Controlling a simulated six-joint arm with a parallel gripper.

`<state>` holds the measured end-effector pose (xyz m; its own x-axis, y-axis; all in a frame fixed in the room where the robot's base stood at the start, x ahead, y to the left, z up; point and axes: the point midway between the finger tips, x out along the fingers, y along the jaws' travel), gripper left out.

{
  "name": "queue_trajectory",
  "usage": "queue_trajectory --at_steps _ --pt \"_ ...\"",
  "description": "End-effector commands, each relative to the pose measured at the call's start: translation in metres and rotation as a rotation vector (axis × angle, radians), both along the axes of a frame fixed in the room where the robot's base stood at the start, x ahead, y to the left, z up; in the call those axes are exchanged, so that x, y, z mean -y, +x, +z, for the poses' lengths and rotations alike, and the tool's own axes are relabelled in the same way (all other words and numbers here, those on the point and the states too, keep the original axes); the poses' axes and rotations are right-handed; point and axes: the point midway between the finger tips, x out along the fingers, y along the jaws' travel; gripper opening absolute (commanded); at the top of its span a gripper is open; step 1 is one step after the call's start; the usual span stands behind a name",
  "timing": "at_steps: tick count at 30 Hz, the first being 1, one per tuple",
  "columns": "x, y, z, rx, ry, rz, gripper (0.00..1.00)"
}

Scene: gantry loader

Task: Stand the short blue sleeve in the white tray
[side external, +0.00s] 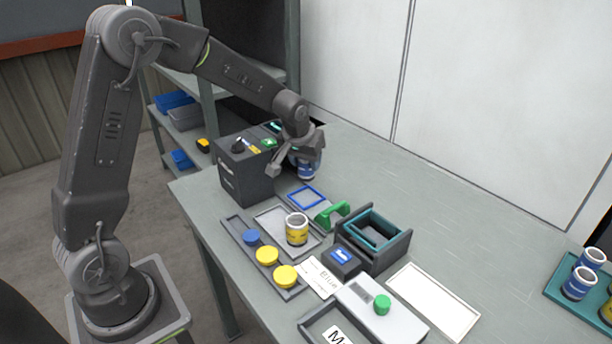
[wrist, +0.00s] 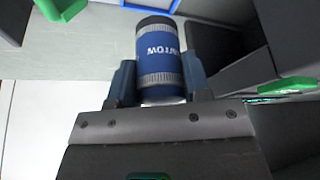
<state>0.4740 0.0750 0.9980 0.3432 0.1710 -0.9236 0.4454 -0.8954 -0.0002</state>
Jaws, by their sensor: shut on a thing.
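My gripper (side external: 303,160) is shut on a blue sleeve (side external: 308,172) and holds it at the far end of the table, beside the dark control box. In the wrist view, the sleeve (wrist: 161,52) sits between both fingers of my gripper (wrist: 160,82); it is blue with pale bands, white lettering and a dark end. Its lower end is partly hidden by the gripper. An empty flat white tray (side external: 462,326) lies at the front right of the table. Other blue sleeves (side external: 579,283) stand in a teal tray (side external: 554,290) at the far right.
The dark control box (side external: 247,178) stands close left of my gripper. A blue-framed pad (side external: 306,197), a green handle (side external: 332,214), a yellow sleeve (side external: 297,229), a teal-rimmed bin (side external: 404,243) and a green-button box (side external: 398,325) crowd the middle. The back right is clear.

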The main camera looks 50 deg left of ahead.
Motion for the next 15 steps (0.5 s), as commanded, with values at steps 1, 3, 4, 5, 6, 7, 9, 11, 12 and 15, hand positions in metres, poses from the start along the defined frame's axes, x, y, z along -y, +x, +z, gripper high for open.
queue_trajectory --at_steps 1,3,4,5,6,7,9,11,12,15 --pt "0.0 0.001 0.011 0.006 0.001 0.0 0.14" --pt "0.0 0.001 0.02 0.005 0.001 0.001 0.14" --pt "0.0 0.001 0.024 0.005 0.001 0.001 0.14" --pt "0.0 0.001 0.027 0.003 0.0 0.001 0.14" --pt "0.0 0.001 0.032 0.004 0.0 0.001 0.14" --pt "0.0 0.001 0.035 0.004 0.0 0.001 0.14" --pt "0.0 0.001 0.045 0.005 0.001 0.001 0.14" --pt "0.0 0.001 0.053 0.004 0.001 0.001 0.14" --pt "0.0 0.001 0.06 0.006 0.001 0.0 0.14" --pt "0.0 0.001 0.069 0.004 0.001 0.001 0.14"
